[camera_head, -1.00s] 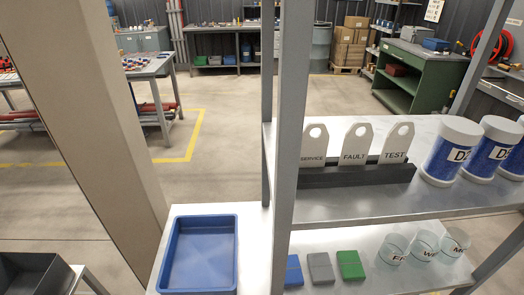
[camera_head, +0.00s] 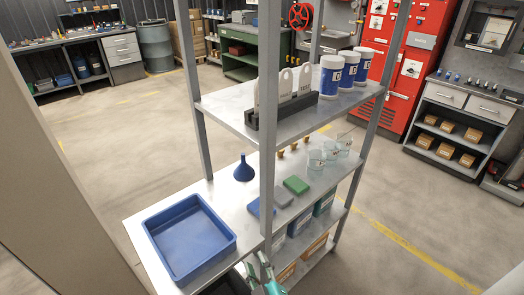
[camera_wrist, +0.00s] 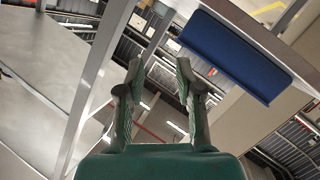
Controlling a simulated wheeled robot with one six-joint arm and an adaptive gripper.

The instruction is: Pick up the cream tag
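Pale, upright tags with round holes stand in a black slotted holder (camera_head: 309,105) on the upper shelf in the head view. One tag (camera_head: 285,86) is near the post and another tag (camera_head: 305,80) is right of it. A third is mostly hidden by the post. I cannot tell which is the cream one. My gripper (camera_head: 262,268) shows at the bottom of the head view, below and well apart from the tags. In the wrist view my gripper (camera_wrist: 158,68) has its two fingers spread, with nothing between them. No tag shows in the wrist view.
The shelf posts (camera_head: 267,130) stand close to the holder. Blue-and-white canisters (camera_head: 331,75) are right of it. The lower shelf holds a blue tray (camera_head: 230,245), a blue funnel (camera_head: 243,170), a green block (camera_head: 296,185) and glass cups (camera_head: 331,149).

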